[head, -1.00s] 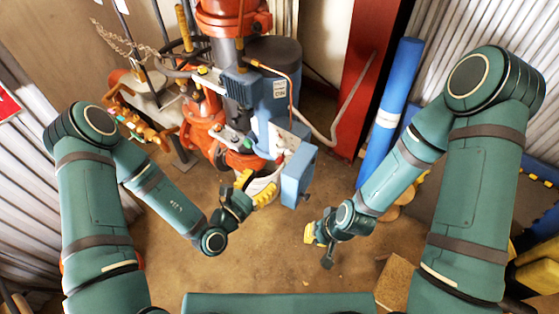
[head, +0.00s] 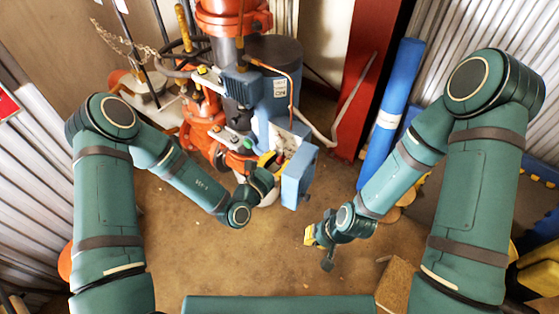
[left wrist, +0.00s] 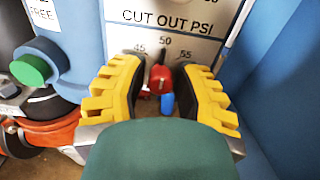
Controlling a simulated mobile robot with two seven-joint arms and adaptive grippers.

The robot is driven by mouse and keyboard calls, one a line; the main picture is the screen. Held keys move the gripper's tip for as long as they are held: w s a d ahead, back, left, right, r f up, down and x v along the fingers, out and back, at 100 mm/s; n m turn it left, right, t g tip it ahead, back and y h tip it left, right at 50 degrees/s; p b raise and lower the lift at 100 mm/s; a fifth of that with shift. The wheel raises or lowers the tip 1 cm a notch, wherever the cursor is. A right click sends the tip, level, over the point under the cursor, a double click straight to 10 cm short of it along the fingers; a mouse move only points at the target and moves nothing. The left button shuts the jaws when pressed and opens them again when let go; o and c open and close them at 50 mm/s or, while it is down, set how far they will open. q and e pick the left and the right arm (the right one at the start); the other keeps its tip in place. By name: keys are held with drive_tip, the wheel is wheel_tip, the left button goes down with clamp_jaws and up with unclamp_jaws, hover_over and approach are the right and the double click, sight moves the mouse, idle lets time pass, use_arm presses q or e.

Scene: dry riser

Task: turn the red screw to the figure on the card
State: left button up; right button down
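The red screw (left wrist: 160,78) shows in the left wrist view, below a white scale plate (left wrist: 140,42) that reads "CUT OUT PSI" with 45, 50 and 55. A blue piece (left wrist: 167,104) sits just under the screw. My left gripper (left wrist: 163,92) is open, its yellow fingers on either side of the screw with gaps to it. In the head view the left gripper (head: 268,164) is at the blue-grey unit and hides the screw. A small white label (head: 280,88), perhaps the card, is on that unit; its writing is too small to read. My right gripper (head: 318,242) hangs away from the unit.
A green button (left wrist: 30,68) is left of the scale. An open blue-grey door (head: 299,175) stands close right of my left gripper. Orange pipework (head: 200,125) is on the left. A red column (head: 365,75) and a blue roll (head: 388,120) stand right.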

use_arm(q)
clamp_jaws()
drive_tip(key=shift+n+p, duration=0.4)
drive_tip(key=shift+p, duration=0.1)
use_arm(e)
drive_tip(key=shift+s+r, duration=0.1)
drive_tip(key=shift+r, duration=0.4)
